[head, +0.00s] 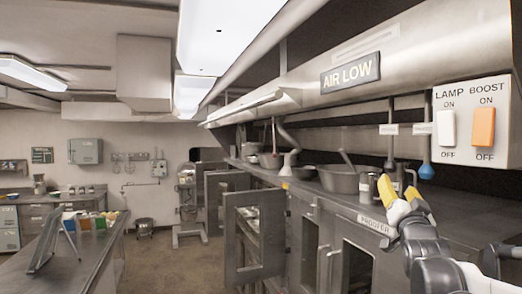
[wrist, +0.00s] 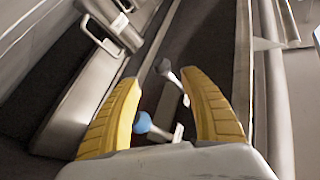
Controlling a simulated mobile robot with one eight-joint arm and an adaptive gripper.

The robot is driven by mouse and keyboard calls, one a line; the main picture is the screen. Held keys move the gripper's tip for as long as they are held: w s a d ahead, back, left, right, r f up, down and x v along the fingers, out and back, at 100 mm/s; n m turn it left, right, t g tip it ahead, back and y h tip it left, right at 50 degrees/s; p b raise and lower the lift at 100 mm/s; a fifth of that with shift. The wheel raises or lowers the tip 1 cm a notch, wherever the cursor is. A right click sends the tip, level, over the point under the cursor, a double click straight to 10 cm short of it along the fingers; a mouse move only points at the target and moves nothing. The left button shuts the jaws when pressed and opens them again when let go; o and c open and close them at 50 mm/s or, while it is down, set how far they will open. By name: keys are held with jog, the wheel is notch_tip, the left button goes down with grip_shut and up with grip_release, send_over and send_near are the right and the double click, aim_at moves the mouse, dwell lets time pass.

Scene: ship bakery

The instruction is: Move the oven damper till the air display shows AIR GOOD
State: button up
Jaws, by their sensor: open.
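The air display (head: 350,73) on the hood reads AIR LOW. Two rods hang below the hood in the head view, one ending in a dark grey knob (head: 389,165), the other in a blue knob (head: 427,171). Their small labels are too small to read, so I cannot tell which is the damper. My gripper (head: 403,193), with yellow fingers, is open and empty, low near both knobs. In the wrist view, the blue knob (wrist: 142,122) and the grey knob (wrist: 162,66) appear between the open fingers (wrist: 160,85); I cannot tell their depth.
A switch panel (head: 471,122) with a white LAMP switch (head: 447,128) and an orange BOOST switch (head: 483,127) is at right. Pots (head: 338,179) and a metal canister (head: 368,186) stand on the counter behind my gripper. Below is the PROOFER (head: 376,225). An open cabinet door (head: 243,240) juts into the aisle.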

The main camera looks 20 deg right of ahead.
aim_at(392, 170)
jog(key=x, duration=0.3)
jog(key=p+x, duration=0.1)
jog(key=x, duration=0.3)
jog(key=p+x, duration=0.1)
jog(key=x, duration=0.2)
jog(key=shift+d+r, duration=0.1)
jog(key=shift+r, duration=0.35)
grip_shut()
